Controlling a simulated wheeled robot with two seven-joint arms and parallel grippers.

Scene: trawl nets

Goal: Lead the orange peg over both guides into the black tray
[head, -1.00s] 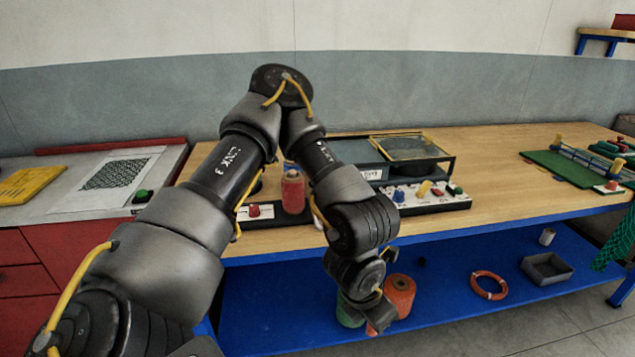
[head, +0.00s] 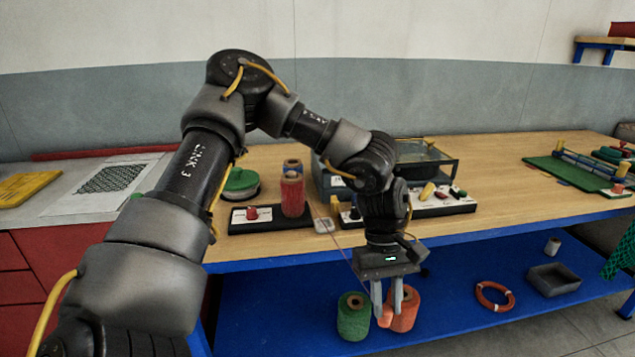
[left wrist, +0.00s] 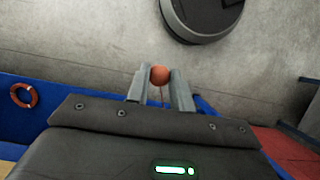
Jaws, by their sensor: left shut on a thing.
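My left gripper (head: 388,308) hangs in front of the bench edge, pointing down, its fingers shut on the orange peg (head: 384,319). In the left wrist view the peg's round orange end (left wrist: 159,75) sits between the two fingertips (left wrist: 160,92). A thin reddish line (head: 337,245) runs from near the red spool (head: 293,196) down toward the gripper. The spool stands on a black base (head: 270,224) with a red knob. A small pale block (head: 324,225) lies at the bench edge; I cannot tell whether it is a guide. I cannot surely pick out the black tray.
A board with coloured knobs (head: 453,207) and a glass-topped box (head: 430,150) stand behind my forearm. On the blue lower shelf are a green spool (head: 353,318), an orange spool (head: 408,316), an orange ring (head: 481,300) and a grey bin (head: 554,280).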

